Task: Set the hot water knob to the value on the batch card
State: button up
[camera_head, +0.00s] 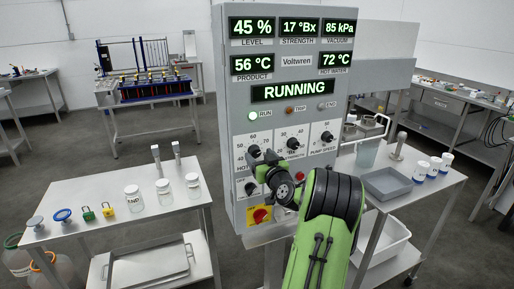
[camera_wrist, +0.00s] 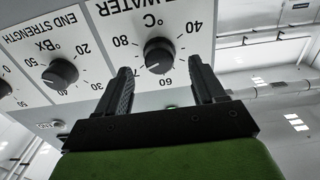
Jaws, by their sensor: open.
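The hot water knob (camera_wrist: 159,56) is a round black knob on the grey panel, in the wrist view with a °C dial marked 40, 60 and 80, seen upside down. It also shows in the head view (camera_head: 254,151), just beyond my arm. I cannot read its exact setting. My gripper (camera_wrist: 163,80) is open, its two black fingers spread on either side of the knob in the picture, with no contact visible. In the head view my gripper (camera_head: 272,163) is close to the panel and partly hides the dial. The hot water display (camera_head: 334,62) reads 72 °C. I make out no batch card.
The end strength knob (camera_wrist: 60,73) is beside the hot water knob. The pump speed knob (camera_head: 327,136) and a red-and-yellow switch (camera_head: 260,215) are also on the panel. Tables with jars (camera_head: 133,197) and a grey tray (camera_head: 388,183) flank it.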

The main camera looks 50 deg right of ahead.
aim_at(255, 152)
jog(key=x, duration=0.3)
jog(key=shift+s, duration=0.1)
jog(key=c, duration=1)
jog(key=shift+f, duration=0.1)
jog(key=shift+c, duration=0.2)
jog(key=shift+f+b, duration=0.1)
jog(key=shift+b, duration=0.4)
jog(key=n+b, duration=0.2)
jog(key=b, duration=0.2)
jog(key=shift+a+f+b, duration=0.1)
jog(key=shift+f+b, duration=0.1)
jog(key=shift+b, duration=0.1)
jog(key=n+b, duration=0.1)
jog(key=b, duration=0.2)
jog(key=shift+n+b, duration=0.3)
jog(key=shift+b, duration=0.1)
jog(key=n+b, duration=0.3)
jog(key=b, duration=0.2)
jog(key=shift+a, duration=0.1)
jog(key=shift+r+n+b, duration=0.2)
jog(key=shift+n+b, duration=0.6)
jog(key=shift+b, duration=0.25)
jog(key=shift+r, duration=0.1)
